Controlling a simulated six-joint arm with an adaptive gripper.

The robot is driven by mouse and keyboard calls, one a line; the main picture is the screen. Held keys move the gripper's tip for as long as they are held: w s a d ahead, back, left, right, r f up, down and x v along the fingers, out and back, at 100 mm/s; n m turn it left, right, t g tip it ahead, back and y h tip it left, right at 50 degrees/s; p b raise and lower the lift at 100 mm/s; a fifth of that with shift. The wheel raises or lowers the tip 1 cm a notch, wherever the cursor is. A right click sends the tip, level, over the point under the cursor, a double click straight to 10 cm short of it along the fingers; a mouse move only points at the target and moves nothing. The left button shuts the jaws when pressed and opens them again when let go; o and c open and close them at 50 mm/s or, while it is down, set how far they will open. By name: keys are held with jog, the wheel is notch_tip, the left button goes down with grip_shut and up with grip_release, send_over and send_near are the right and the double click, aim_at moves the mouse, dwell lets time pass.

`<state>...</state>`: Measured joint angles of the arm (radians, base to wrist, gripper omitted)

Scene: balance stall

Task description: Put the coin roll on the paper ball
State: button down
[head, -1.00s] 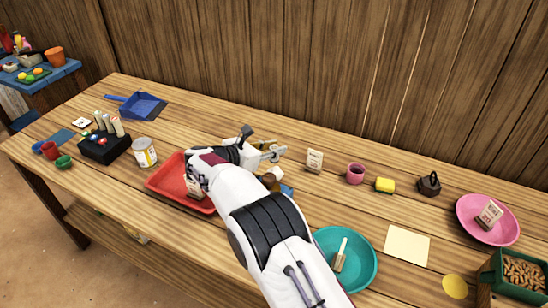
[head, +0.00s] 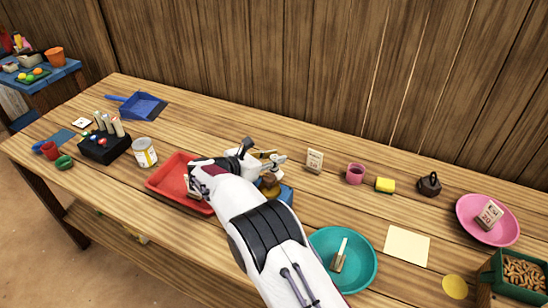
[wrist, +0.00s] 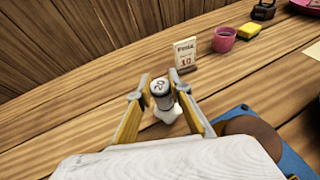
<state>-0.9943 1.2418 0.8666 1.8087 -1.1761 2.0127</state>
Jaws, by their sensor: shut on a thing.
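My gripper (wrist: 160,92) has two yellow fingers with grey tips, shut on the coin roll (wrist: 161,87). The roll is a pale cylinder with a dark-rimmed end and a number on it, its end facing the wrist camera. A white crumpled lump, seemingly the paper ball (wrist: 169,115), shows just below the roll between the fingers; most of it is hidden. I cannot tell whether the roll touches it. In the head view my gripper (head: 274,158) is over the middle of the table, and my arm covers much of that area.
A blue balance (head: 286,193) with a brown round pan (wrist: 252,131) is close by on the right. A price card (head: 314,161) and pink cup (head: 355,173) stand behind. A red tray (head: 165,177) lies left; a teal plate (head: 362,273) is in front right.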

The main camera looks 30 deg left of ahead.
jog(key=shift+f, duration=0.15)
jog(key=c, duration=1.8)
grip_release()
jog(key=shift+c, duration=0.2)
jog(key=shift+r, duration=0.2)
jog(key=v, duration=1.2)
jog(key=shift+f, duration=0.1)
